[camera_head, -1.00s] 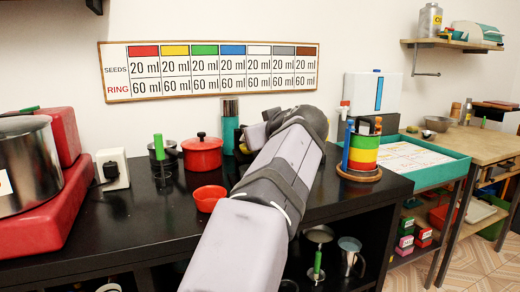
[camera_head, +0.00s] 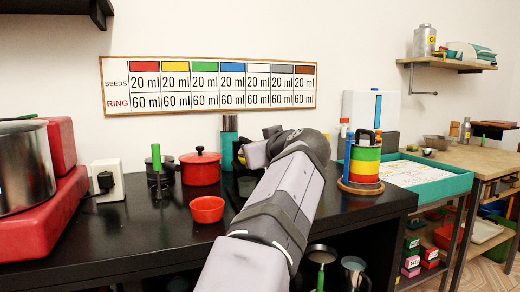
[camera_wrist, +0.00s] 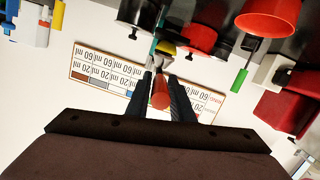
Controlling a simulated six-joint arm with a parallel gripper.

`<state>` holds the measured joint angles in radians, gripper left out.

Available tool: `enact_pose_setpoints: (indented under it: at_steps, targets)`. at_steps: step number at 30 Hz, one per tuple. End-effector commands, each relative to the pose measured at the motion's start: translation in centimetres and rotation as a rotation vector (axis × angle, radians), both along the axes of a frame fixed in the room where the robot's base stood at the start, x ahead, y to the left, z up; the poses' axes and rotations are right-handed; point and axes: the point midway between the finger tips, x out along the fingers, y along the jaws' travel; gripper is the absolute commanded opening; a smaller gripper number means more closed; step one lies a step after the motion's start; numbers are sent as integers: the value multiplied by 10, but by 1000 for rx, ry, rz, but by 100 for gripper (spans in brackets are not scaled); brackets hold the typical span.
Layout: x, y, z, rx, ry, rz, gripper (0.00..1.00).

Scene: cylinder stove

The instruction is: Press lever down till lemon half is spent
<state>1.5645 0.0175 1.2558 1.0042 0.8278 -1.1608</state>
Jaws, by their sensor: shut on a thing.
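In the wrist view, my gripper (camera_wrist: 161,82) is shut on a red-orange lever handle (camera_wrist: 160,95) that lies between its two dark fingers. A small yellow piece (camera_wrist: 166,47), which may be the lemon half, shows just beyond the handle. In the head view, my arm hides the gripper, the handle and most of the press. I cannot tell how far down the lever is or how much of the lemon is spent.
A red bowl (camera_head: 207,209), a red lidded pot (camera_head: 200,168) and a teal-and-grey flask (camera_head: 229,142) stand close on the left of my arm. A ring stacker (camera_head: 362,165) stands on the right. The black tabletop (camera_head: 150,235) is clear in front.

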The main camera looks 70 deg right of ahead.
Motion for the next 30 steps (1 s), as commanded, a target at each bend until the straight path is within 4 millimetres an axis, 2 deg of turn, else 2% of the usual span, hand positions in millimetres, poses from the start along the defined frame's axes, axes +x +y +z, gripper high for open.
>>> enact_pose_setpoints:
  at_steps: [1, 3, 17, 30]
  targets:
    - [0, 0, 1, -1, -1, 0, 23]
    - [0, 0, 1, -1, -1, 0, 39]
    - [-6, 6, 2, -2, -1, -3, 39]
    - [-41, 48, 12, -2, 0, -3, 39]
